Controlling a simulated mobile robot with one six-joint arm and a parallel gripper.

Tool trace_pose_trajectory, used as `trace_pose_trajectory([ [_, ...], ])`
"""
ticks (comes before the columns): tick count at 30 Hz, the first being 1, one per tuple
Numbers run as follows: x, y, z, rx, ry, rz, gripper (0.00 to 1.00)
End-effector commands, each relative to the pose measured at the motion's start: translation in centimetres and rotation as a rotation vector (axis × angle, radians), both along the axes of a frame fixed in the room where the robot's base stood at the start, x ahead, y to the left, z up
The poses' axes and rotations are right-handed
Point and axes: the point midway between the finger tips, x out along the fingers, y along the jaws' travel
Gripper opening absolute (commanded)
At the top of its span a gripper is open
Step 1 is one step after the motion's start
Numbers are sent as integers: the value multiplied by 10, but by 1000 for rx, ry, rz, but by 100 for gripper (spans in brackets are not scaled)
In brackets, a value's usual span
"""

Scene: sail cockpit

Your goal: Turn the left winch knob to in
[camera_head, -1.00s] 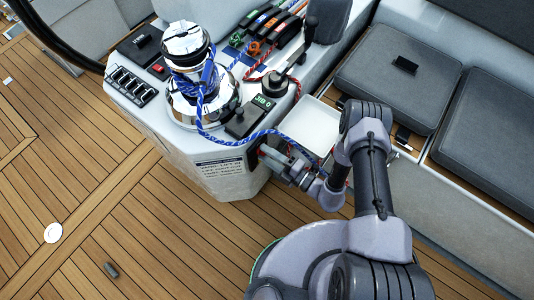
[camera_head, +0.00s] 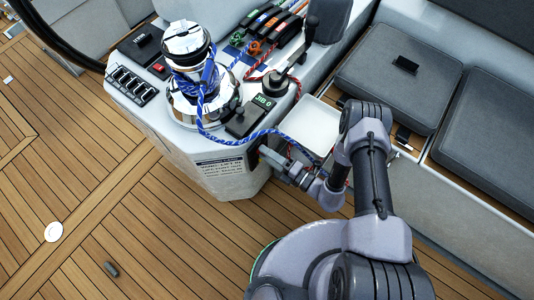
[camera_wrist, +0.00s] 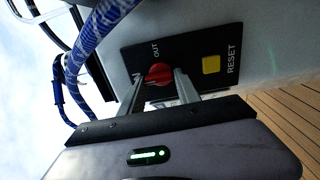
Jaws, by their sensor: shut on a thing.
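The red winch knob (camera_wrist: 158,74) sits on a black panel (camera_wrist: 190,50) in the wrist view. In the head view my gripper (camera_head: 268,156) reaches the side of the white console (camera_head: 165,128), below the rope; the knob is hidden there.
A yellow reset button (camera_wrist: 211,65) is to the right of the knob. A blue rope (camera_head: 250,137) runs from the chrome winch (camera_head: 203,95) over the console edge, close above my gripper. A white tray (camera_head: 312,125) lies behind.

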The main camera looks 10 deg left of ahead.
Motion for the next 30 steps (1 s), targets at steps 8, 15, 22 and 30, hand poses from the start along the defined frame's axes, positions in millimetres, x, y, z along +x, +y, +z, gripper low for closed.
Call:
trace_pose_trajectory([
  [8, 1, 0, 1, 1, -1, -1, 60],
  [15, 0, 0, 0, 1, 0, -1, 60],
  [22, -4, -13, 1, 0, 1, -4, 60],
  [30, -34, -89, 4, 0, -1, -13, 60],
])
